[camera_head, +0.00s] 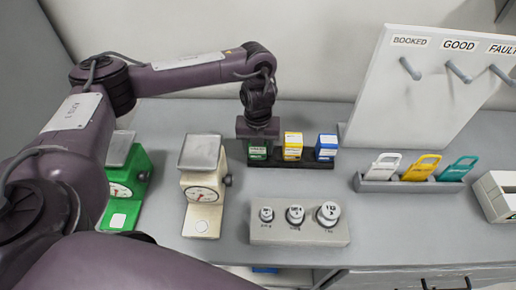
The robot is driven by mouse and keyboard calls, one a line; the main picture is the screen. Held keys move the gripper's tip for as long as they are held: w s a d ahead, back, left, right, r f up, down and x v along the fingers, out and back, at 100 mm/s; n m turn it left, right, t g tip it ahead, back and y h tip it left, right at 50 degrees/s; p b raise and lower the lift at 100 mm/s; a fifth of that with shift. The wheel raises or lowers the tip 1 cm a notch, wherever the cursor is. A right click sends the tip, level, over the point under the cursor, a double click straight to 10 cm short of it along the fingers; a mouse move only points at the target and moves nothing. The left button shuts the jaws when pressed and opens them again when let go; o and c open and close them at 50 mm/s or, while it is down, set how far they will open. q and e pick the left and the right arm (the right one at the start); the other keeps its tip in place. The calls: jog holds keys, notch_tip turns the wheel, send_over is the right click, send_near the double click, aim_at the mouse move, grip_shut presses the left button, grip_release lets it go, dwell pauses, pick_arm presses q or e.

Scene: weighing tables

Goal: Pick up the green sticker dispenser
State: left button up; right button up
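The green sticker dispenser (257,153) stands at the left end of a black tray (290,163), left of a yellow dispenser (292,146) and a blue dispenser (326,147). My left gripper (258,137) points down right over the green dispenser and hides its top. The fingers are not clear, so I cannot tell whether they are open or touch the dispenser. My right gripper is not in view.
A green scale (125,185) and a cream scale (203,188) stand to the left. A grey block with weights (300,234) lies in front. A rack of coloured tags (418,184) and a white pegboard (415,100) stand to the right.

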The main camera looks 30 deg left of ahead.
pick_arm(q)
jog(key=c, duration=0.7)
jog(key=shift+r, duration=0.1)
notch_tip(320, 180, up, 20)
jog(key=p, duration=0.3)
jog(key=o, duration=0.5)
jog(key=shift+c, duration=1.4)
